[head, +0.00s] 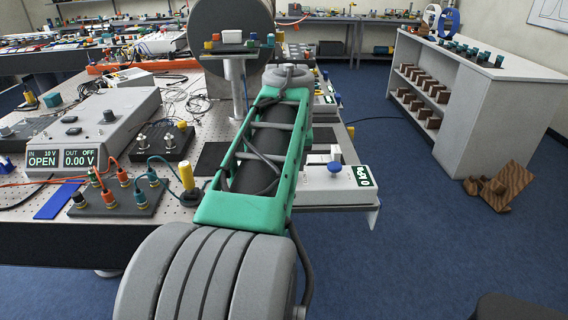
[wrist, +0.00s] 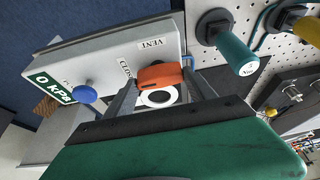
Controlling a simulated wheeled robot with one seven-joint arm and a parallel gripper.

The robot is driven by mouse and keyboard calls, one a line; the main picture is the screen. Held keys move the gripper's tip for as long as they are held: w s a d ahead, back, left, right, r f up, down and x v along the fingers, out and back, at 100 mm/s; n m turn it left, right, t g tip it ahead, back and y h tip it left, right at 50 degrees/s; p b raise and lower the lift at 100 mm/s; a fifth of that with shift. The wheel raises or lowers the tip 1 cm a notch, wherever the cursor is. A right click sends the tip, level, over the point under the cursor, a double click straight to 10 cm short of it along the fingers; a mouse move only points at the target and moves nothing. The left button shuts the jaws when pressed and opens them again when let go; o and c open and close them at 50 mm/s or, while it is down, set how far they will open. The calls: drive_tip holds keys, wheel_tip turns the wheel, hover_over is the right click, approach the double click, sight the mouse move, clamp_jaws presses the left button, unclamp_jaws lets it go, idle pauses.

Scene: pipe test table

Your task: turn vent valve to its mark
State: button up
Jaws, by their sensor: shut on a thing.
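The vent valve's orange handle (wrist: 161,75) shows in the wrist view on a pale grey pressure box (wrist: 100,55). My gripper (wrist: 159,83) is shut on this handle, with one finger at each end of it. A white ring (wrist: 158,96) shows just below the handle. The VENT label (wrist: 152,42) lies beyond the handle and the CLOSED label lies to its left, partly beside a finger. I cannot tell which mark the handle points to. The box's display (wrist: 52,88) reads 0 kPa. In the head view my arm hides the valve and gripper.
A blue knob (wrist: 85,92) stands on the box left of my gripper. A teal cylinder (wrist: 228,43) stands close on the right. In the head view, a power supply (head: 95,125) and a board with coloured terminals (head: 118,195) lie left of my arm. Open floor lies right.

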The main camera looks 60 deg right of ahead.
idle(0.3)
drive_tip(key=o, duration=1.4)
drive_tip(key=p+v, duration=0.1)
drive_tip(key=v, duration=0.7)
drive_tip(key=shift+f, duration=0.1)
